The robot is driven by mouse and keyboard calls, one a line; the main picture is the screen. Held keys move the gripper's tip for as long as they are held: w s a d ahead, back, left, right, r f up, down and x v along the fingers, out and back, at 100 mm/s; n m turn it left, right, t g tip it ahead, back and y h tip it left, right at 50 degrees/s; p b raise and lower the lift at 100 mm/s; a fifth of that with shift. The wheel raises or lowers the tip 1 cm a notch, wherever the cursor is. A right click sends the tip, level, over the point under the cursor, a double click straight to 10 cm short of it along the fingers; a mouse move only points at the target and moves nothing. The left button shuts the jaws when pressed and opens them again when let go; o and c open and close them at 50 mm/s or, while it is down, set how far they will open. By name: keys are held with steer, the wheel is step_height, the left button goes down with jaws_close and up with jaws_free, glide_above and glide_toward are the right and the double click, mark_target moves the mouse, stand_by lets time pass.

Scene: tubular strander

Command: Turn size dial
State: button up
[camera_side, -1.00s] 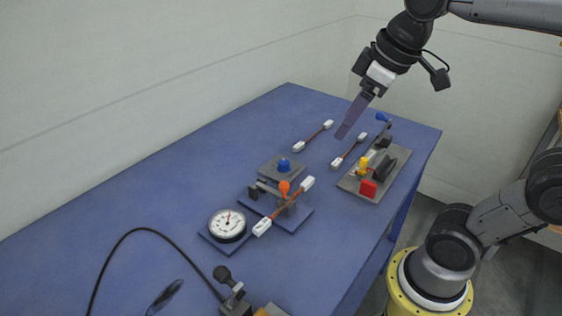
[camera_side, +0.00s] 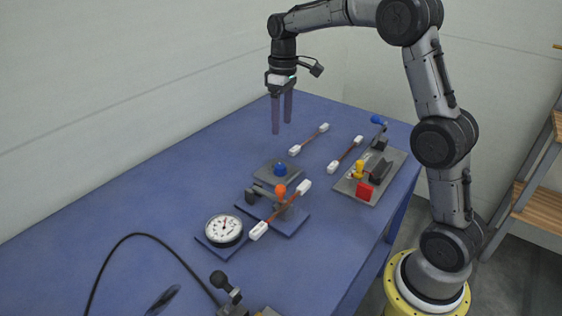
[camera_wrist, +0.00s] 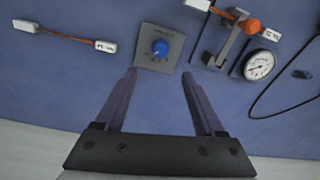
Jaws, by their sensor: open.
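The size dial is a blue knob (camera_side: 280,169) on a grey square plate (camera_side: 265,176) near the middle of the table in the side view. In the wrist view the blue knob (camera_wrist: 160,47) sits on its grey plate (camera_wrist: 146,60), with markings around it too small to read. My gripper (camera_side: 282,130) points down above the table, behind the dial, with its two long fingers apart and nothing between them. In the wrist view my gripper (camera_wrist: 160,72) is open, with the knob just beyond and between the fingertip lines. The fingers do not touch the knob.
An orange-knobbed lever (camera_side: 280,193) and a cable with white ends (camera_side: 259,230) stand in front of the dial. A round gauge (camera_side: 224,229) is at front left. Two more white-ended cables lie behind.

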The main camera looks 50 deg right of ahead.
mark_target(281, 166)
steer(key=f, duration=1.3)
steer(key=shift+s+a, duration=0.1)
steer(key=shift+a, duration=0.25)
jaws_close()
